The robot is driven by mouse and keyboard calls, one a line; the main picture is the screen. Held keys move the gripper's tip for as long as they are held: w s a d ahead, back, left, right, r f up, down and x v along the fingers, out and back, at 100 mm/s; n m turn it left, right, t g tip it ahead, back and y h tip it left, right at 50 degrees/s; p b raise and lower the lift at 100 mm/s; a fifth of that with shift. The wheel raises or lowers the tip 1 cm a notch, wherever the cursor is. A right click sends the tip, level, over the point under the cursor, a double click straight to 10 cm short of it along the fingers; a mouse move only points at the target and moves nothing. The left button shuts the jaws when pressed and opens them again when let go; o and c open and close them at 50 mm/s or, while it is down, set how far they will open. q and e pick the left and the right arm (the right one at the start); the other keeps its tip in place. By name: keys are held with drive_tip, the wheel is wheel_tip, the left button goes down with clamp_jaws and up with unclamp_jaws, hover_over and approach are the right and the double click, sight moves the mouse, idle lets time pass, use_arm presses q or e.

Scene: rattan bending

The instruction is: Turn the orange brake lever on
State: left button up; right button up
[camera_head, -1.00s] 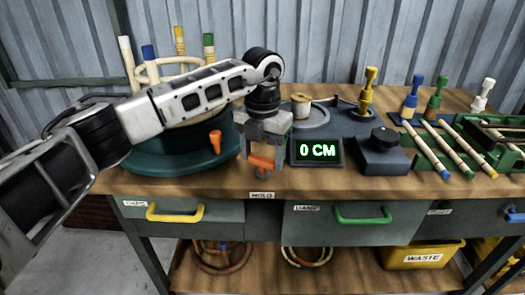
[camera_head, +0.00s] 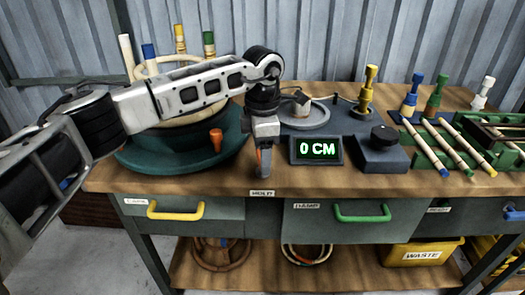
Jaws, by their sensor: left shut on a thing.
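My left gripper (camera_head: 263,170) points down at the front of the bench, between the green round base and the display. It is shut on an orange piece, seen only as a thin strip (camera_head: 258,155) beside the fingers. This appears to be the brake lever; most of it is hidden by the gripper, so its angle cannot be told. A separate orange knob (camera_head: 216,139) stands upright on the green round base (camera_head: 170,160), apart from the gripper. My right gripper is out of view.
A display (camera_head: 317,150) reading 0 CM stands just right of the gripper, beside a dark block with a black knob (camera_head: 384,134). Rods lie on a green rack (camera_head: 425,152) at the right. Drawers with yellow (camera_head: 176,214) and green (camera_head: 362,217) handles are below.

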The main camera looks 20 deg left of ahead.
use_arm(q)
drive_tip(key=shift+r+m, duration=0.1)
drive_tip(key=shift+m, duration=0.9)
drive_tip(key=o, duration=1)
drive_tip(key=shift+r+p, duration=0.4)
drive_tip(key=shift+r, duration=7.55)
